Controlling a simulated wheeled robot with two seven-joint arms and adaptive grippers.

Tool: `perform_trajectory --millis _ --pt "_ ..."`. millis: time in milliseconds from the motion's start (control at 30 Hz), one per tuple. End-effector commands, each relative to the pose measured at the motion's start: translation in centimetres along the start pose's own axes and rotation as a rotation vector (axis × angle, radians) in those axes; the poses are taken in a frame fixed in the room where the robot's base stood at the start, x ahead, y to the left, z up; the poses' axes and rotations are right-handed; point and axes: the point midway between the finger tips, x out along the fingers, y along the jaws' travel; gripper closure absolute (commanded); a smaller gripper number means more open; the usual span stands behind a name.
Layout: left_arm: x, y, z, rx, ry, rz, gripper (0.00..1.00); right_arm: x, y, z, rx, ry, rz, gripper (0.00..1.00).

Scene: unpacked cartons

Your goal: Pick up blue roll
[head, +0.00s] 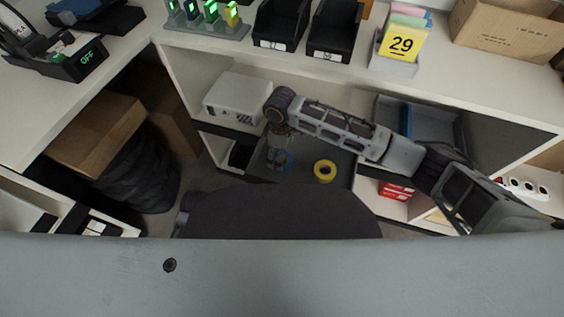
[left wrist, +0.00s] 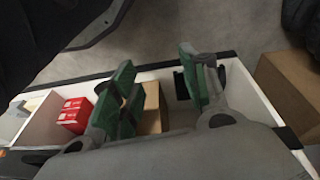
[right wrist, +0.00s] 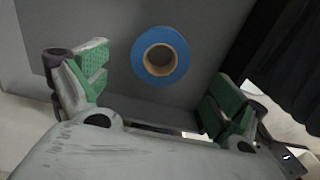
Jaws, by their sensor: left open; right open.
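The blue roll (right wrist: 183,54) lies flat on a dark grey surface in the right wrist view, with a brown core and a round hole. In the head view only a bit of the blue roll (head: 288,157) shows beside my right gripper (head: 275,163). My right gripper (right wrist: 158,92) is open and empty, with its green-padded fingers apart and the roll beyond and between them. My left gripper (left wrist: 162,88) is open and empty in the left wrist view, above a white-walled shelf unit; I cannot make it out in the head view.
A yellow roll (head: 324,171) lies to the right on the same dark surface. A grey-white box (head: 237,99) stands left of my right arm. Red boxes (head: 397,190) sit on the lower right shelf. The white countertop (head: 230,57) overhangs behind, with black bins (head: 333,30) on it.

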Motion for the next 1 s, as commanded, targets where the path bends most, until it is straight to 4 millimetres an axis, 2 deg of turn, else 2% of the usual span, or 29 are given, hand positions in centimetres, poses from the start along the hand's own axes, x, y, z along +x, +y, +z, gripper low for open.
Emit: perform_trajectory --millis 300,533,767,1000 --pt "0.1 -0.1 -0.1 0.001 0.001 -0.001 0.55 0.1 0.0 0.0 0.0 0.0 0.0 0.04" --pt "0.2 0.0 -0.2 0.001 0.006 0.001 0.55 1.6 0.0 0.2 0.0 -0.002 -0.001 0.04" --pt "-1.6 0.3 -1.2 0.004 0.048 0.008 0.55 3.8 0.0 0.4 0.0 -0.002 -0.001 0.04" --pt "-2.7 0.8 -0.8 0.006 0.052 0.016 0.55 5.1 0.1 0.4 -0.001 0.0 0.0 0.04"
